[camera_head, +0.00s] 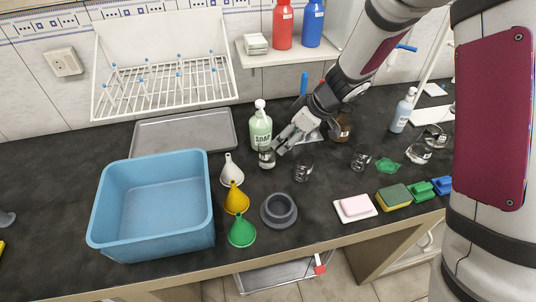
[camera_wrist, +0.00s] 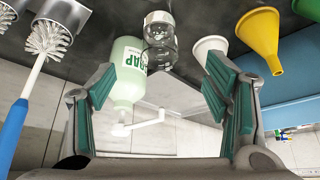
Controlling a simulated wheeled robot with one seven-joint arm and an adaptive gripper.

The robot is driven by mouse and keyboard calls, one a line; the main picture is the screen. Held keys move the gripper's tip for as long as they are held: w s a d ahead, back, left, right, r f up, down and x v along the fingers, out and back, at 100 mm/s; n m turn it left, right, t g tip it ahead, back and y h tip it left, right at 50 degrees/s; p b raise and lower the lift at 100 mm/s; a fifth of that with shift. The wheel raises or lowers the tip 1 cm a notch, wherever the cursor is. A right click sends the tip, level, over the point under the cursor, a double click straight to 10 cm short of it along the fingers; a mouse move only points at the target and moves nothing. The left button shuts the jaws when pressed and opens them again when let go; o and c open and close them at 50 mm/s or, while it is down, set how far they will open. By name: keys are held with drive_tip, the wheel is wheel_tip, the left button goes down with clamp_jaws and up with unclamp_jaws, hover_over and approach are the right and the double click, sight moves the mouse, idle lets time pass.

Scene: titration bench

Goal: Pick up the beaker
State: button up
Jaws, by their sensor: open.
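A small clear glass vessel (camera_head: 267,157), which looks like a beaker, stands on the dark counter in front of the green soap bottle (camera_head: 260,130). My gripper (camera_head: 284,143) is just to its right and slightly above it. In the wrist view, which is upside down, the glass (camera_wrist: 160,42) lies ahead between the two teal-padded fingers, beyond their tips. My gripper (camera_wrist: 165,85) is open and empty there. Other glass vessels stand to the right, one at the middle (camera_head: 303,168) and one further right (camera_head: 361,158).
The soap bottle (camera_wrist: 127,75) is close beside the glass. A white funnel (camera_head: 231,172), yellow funnel (camera_head: 236,199), green funnel (camera_head: 241,231) and blue basin (camera_head: 150,235) stand left. A grey bowl (camera_head: 279,211) is in front. A blue-handled brush (camera_wrist: 15,135) is near my gripper.

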sight(267, 153)
drive_tip(key=x, duration=0.7)
drive_tip(key=shift+w+a+f+b, duration=0.2)
drive_tip(key=shift+f+b, duration=0.1)
drive_tip(key=shift+b, duration=0.1)
drive_tip(key=shift+p+x, duration=0.3)
drive_tip(key=shift+x, duration=2.4)
drive_tip(key=shift+w+a+r, duration=0.1)
drive_tip(key=shift+a+r, duration=0.05)
drive_tip(key=c, duration=1.4)
drive_tip(key=shift+c, duration=0.2)
drive_tip(key=shift+r, duration=0.15)
